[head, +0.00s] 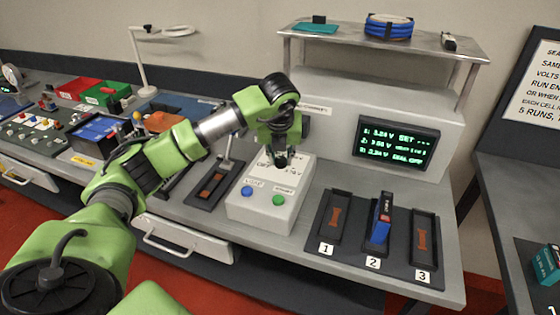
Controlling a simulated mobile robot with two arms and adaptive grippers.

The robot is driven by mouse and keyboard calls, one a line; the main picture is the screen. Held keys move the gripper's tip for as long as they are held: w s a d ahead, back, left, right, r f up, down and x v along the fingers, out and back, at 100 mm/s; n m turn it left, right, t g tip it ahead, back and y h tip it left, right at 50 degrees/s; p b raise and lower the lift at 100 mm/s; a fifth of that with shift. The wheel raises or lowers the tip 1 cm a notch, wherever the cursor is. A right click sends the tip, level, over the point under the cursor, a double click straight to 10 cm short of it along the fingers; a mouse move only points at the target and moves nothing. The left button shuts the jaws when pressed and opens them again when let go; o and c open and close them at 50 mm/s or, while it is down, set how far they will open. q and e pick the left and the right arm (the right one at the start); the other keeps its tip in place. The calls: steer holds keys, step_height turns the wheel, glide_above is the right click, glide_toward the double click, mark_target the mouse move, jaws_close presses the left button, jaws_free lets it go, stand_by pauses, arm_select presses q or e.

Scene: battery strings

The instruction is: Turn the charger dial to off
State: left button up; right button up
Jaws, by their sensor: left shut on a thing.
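The white charger box (264,211) stands on the bench in the middle of the head view. It has a blue button (247,191), a green button (279,199) and a label plate on its sloping top. My left gripper (281,161) points down at the upper part of this box and is shut on the charger dial. The fingers hide the dial, so its pointer setting cannot be read. My right gripper is not in view.
A dark screen (398,145) with green text stands behind. Numbered bays are at right; bay 2 holds a blue battery (381,219), while bays 1 (333,216) and 3 look empty. A lever device (214,186) stands left of the box. A shelf (380,38) overhangs the back.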

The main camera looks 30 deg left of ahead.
arm_select(q)
steer(key=n, duration=0.2)
steer(key=n+g+y+b, duration=0.1)
steer(key=n, duration=0.2)
steer(key=shift+w+d+g, duration=0.1)
steer(key=shift+g, duration=0.2)
steer(key=shift+n, duration=0.3)
steer(key=o, duration=1.1)
steer(key=v, duration=1.2)
steer(key=shift+d, duration=0.25)
steer(key=shift+f, duration=0.2)
